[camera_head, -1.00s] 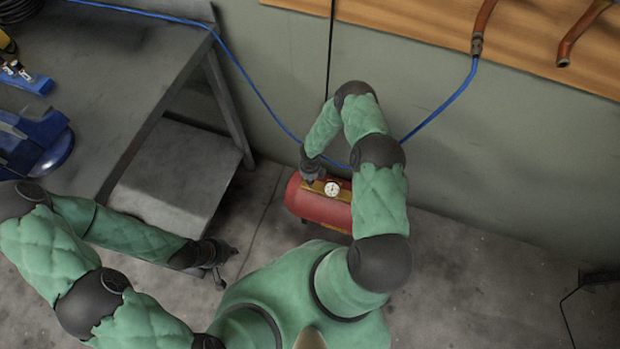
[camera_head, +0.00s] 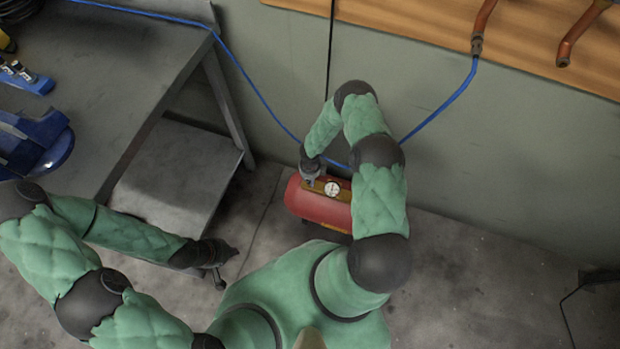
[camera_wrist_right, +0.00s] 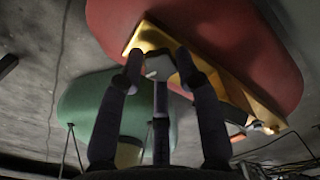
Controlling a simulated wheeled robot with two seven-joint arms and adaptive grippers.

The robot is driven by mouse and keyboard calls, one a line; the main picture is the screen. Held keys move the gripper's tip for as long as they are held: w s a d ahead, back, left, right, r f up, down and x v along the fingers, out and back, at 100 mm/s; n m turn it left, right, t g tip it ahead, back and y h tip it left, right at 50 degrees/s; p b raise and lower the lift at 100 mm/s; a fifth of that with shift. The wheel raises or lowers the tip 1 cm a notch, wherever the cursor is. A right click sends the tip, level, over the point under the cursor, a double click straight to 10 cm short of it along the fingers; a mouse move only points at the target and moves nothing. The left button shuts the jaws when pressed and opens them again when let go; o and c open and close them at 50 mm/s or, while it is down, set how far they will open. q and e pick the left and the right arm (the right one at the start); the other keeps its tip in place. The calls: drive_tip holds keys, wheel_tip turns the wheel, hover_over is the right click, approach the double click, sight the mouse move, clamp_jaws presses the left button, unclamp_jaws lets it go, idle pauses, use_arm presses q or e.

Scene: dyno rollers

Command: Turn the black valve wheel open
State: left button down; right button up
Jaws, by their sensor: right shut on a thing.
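The red compressor tank (camera_head: 322,207) lies on the floor by the wall, with a brass-coloured plate and a white-faced gauge (camera_head: 333,189) on top. My right gripper (camera_head: 310,183) points down at the left end of that plate. In the right wrist view, the fingers of my right gripper (camera_wrist_right: 160,68) are on both sides of a small grey piece in front of the brass plate (camera_wrist_right: 150,38) and red tank (camera_wrist_right: 245,45). The black valve wheel is mostly hidden by the gripper. My left gripper (camera_head: 222,270) is open and empty, away from the tank.
A grey workbench (camera_head: 105,85) with a lower shelf (camera_head: 180,170) stands at the left. A blue hose (camera_head: 255,90) runs along the wall behind the tank.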

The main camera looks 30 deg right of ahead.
drive_tip(key=o, duration=1.1)
drive_tip(key=shift+o, duration=0.2)
drive_tip(key=shift+w+r, duration=0.1)
drive_tip(key=shift+r, duration=0.5)
wheel_tip(320, 180, up, 11)
drive_tip(key=shift+f, duration=0.1)
